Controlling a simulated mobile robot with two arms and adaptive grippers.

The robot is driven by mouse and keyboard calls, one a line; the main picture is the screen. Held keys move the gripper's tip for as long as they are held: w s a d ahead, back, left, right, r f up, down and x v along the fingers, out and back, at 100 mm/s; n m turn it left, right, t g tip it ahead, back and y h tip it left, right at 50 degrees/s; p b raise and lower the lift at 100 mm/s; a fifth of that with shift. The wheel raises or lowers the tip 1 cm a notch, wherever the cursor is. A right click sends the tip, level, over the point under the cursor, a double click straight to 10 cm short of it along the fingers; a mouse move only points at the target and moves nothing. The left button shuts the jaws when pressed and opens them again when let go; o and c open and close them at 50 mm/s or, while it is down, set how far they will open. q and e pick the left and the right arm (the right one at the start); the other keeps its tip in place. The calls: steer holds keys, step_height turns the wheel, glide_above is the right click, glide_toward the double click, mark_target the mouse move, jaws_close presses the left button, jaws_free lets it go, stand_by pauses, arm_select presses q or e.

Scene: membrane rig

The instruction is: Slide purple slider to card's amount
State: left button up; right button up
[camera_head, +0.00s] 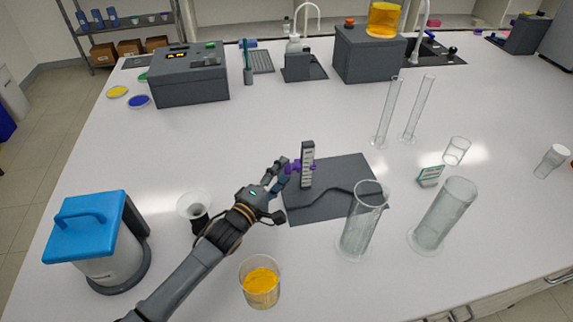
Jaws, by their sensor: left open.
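The purple slider (293,168) sits on an upright post with a pale scale (307,170), around the middle of its height. The post stands on a dark grey mat (335,205) in the middle of the table. A small green and white card (430,175) stands to the right of the mat; its writing is too small to read. My left gripper (281,172) is open at the left of the post, its fingertips close to the slider. I cannot tell whether they touch it. My right gripper is not in view.
Tall glass cylinders (362,222) stand at the mat's right. A beaker of yellow stuff (261,284) is at the front, right of my arm. A blue-lidded device (98,240) stands at left. A dark funnel-topped piece (195,207) is beside my arm.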

arm_select(q)
steer(key=shift+x, duration=1.45)
jaws_close()
